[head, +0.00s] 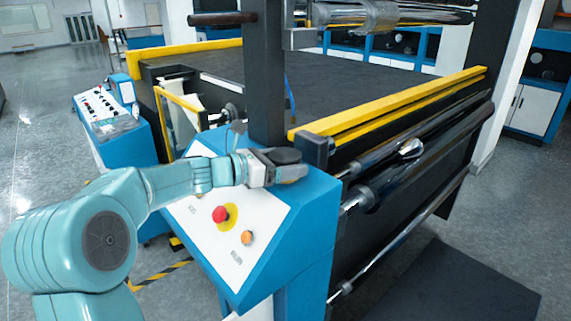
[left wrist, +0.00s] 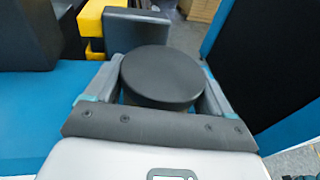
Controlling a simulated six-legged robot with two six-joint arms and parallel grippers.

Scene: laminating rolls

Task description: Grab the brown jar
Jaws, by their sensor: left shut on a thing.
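The jar (left wrist: 160,77) shows in the left wrist view as a round dark grey lid, with a narrow strip of brown body below its edge. The rest of its body is hidden. My left gripper (left wrist: 161,92) is shut on it, one finger on each side. In the head view the dark lid of the jar (head: 284,156) shows at my left gripper (head: 283,170), over the top back part of the blue and white control panel. I cannot tell whether the jar touches the panel. My right gripper is in neither view.
The control panel (head: 265,265) has a red button (head: 220,214) and an orange button (head: 247,238). A dark upright post (head: 264,80) stands close behind the gripper. Rollers (head: 400,170) and a yellow rail (head: 390,102) lie to the right. Floor is open at far left.

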